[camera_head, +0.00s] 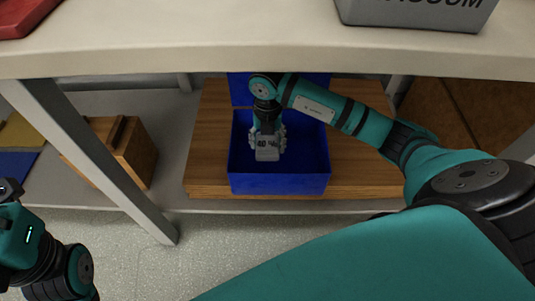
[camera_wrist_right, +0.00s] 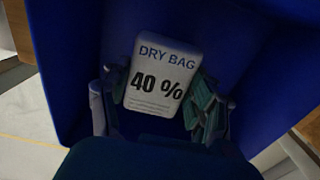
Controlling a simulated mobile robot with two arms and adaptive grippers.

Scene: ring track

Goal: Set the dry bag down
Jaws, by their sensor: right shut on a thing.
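The dry bag (camera_head: 267,153) is a small grey-white packet in the head view, inside an open blue box (camera_head: 280,184). In the right wrist view the dry bag (camera_wrist_right: 160,76) shows its label, "DRY BAG 40 %". My right gripper (camera_head: 267,140) reaches down into the box and is shut on the dry bag; its fingers (camera_wrist_right: 158,108) lie on both sides of it. I cannot tell whether the bag touches the box floor. Of my left arm, only links show at the lower left; its gripper is not in view.
The blue box stands on a wooden board (camera_head: 207,150) on a low shelf under a pale tabletop (camera_head: 200,45). A wooden block (camera_head: 125,150) is to the left, behind a grey table leg (camera_head: 95,160). The tabletop edge hangs above my right arm.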

